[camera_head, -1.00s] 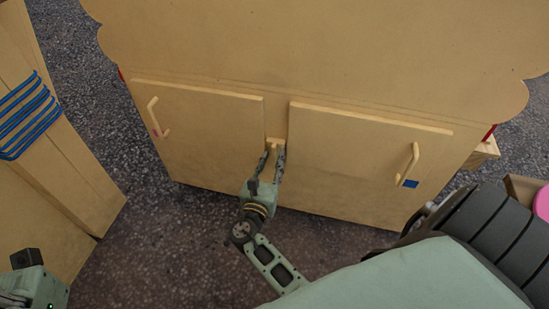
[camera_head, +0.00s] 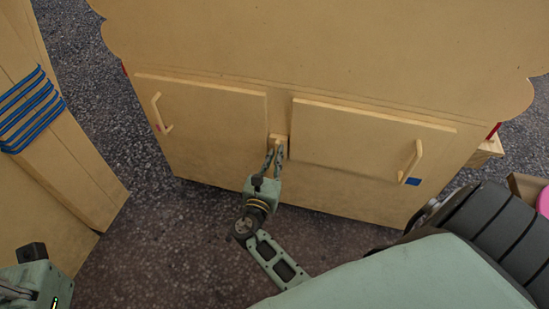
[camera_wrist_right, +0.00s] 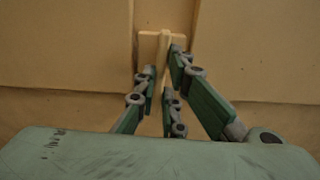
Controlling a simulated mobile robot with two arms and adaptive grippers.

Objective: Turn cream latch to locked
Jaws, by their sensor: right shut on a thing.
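The cream latch (camera_head: 279,137) sits on the front of the wooden cabinet, in the gap between the two doors. In the right wrist view its knob (camera_wrist_right: 165,41) stands out from a pale backing plate (camera_wrist_right: 147,42). My right gripper (camera_head: 274,153) reaches up from below and is shut on the latch. In the right wrist view its fingers (camera_wrist_right: 164,68) lie on both sides of the latch bar and partly hide it. Part of my left gripper's body shows at the lower left of the head view; its fingertips cannot be made out.
The left door (camera_head: 200,125) and right door (camera_head: 365,145) look closed, each with a pale bar handle. A blue square (camera_head: 413,182) is by the right handle. A wooden panel with blue rods (camera_head: 30,110) stands at left. Speckled floor (camera_head: 150,235) lies in front.

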